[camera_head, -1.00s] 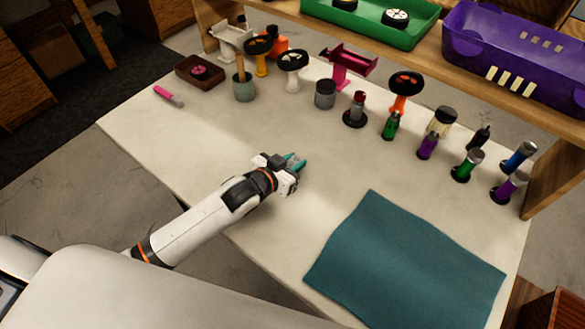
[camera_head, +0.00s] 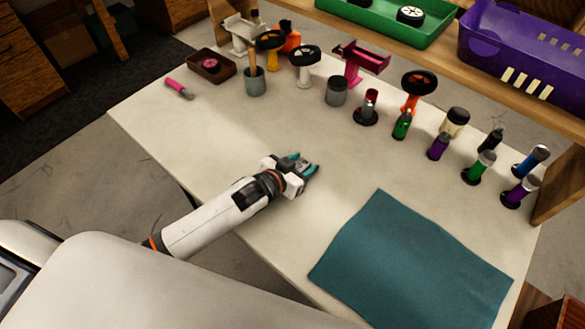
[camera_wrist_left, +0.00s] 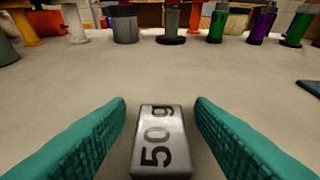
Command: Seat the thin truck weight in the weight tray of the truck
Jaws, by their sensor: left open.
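My left gripper (camera_head: 311,166) is low over the bare middle of the white table, with teal fingers spread open. In the left wrist view, a small silver weight marked "50 g" (camera_wrist_left: 160,145) stands between the two teal fingers (camera_wrist_left: 160,108), with a gap on both sides. I cannot tell from the marking alone whether it is the thin weight. The weight cannot be made out in the head view. The truck and its weight tray are not recognisable in any view. My right gripper is not in view.
A teal mat (camera_head: 412,262) lies right of my left gripper. Along the back stand a grey cup (camera_head: 336,91), a pink stand (camera_head: 360,62), and several bottles and drivers. A brown tray (camera_head: 211,66) and pink marker (camera_head: 179,89) are back left. The table around the gripper is clear.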

